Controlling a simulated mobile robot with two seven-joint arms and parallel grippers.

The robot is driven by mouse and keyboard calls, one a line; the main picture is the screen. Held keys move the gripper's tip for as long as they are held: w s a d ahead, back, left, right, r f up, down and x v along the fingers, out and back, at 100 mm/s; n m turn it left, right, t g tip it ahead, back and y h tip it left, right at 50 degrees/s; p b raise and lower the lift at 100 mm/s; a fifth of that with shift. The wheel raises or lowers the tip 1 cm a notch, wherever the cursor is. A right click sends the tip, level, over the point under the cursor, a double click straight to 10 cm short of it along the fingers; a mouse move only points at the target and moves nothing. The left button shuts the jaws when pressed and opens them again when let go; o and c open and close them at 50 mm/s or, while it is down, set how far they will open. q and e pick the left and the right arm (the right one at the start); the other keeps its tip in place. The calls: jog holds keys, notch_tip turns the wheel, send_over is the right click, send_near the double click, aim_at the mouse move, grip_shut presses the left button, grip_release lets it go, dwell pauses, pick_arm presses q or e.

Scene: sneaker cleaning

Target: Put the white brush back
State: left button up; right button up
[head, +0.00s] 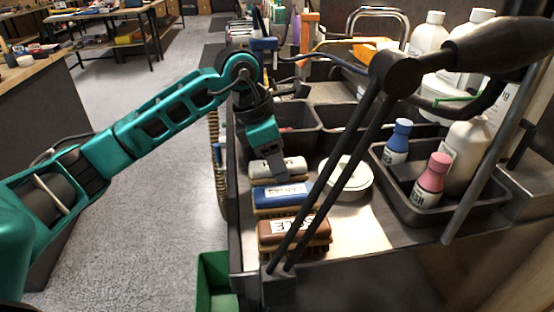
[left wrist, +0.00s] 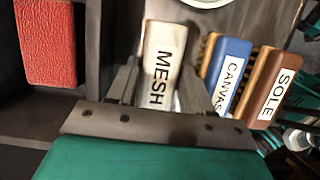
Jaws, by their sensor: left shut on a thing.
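The white brush (head: 291,168) sits at the far end of a row of brushes on the bench top in the head view. In the left wrist view the white brush (left wrist: 164,60) carries the label MESH. My left gripper (head: 272,172) points down at it from above, with its fingers (left wrist: 165,92) on either side of the brush, shut on it. The fingers hide part of its body. I cannot tell whether the brush rests fully on the surface. My right gripper is not in view.
A blue CANVAS brush (head: 282,196) and a brown SOLE brush (head: 290,236) lie close beside the white one. A round white-lidded tin (head: 345,180) stands to the right. A dark tray (head: 425,210) holds bottles. A dark lamp arm (head: 335,170) crosses in front.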

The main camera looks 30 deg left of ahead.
pick_arm(q)
jog(key=shift+f, duration=0.1)
jog(key=o, duration=1.1)
jog(key=p+v, duration=0.1)
jog(key=v, duration=1.1)
